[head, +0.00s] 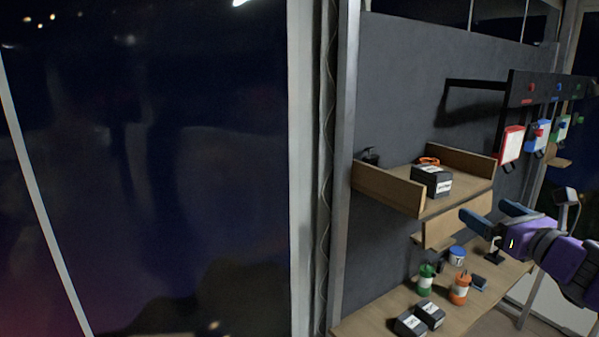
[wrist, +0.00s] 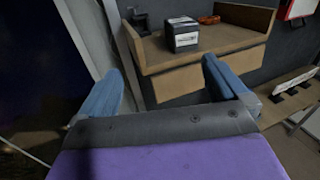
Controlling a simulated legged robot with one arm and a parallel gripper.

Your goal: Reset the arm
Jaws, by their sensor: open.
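My gripper (head: 492,213) is at the right in the head view, on the purple arm, in front of the wooden shelf (head: 402,194). Its two blue fingers are spread apart with nothing between them. In the wrist view the gripper (wrist: 165,88) points at the shelf (wrist: 205,80). A dark box with a white label (head: 431,182) stands on the shelf; it also shows in the wrist view (wrist: 182,36). The gripper is apart from both, as far as these views show.
A rack (head: 530,88) with coloured hanging items is at the right. A dark glass pane (head: 150,170) fills the left.

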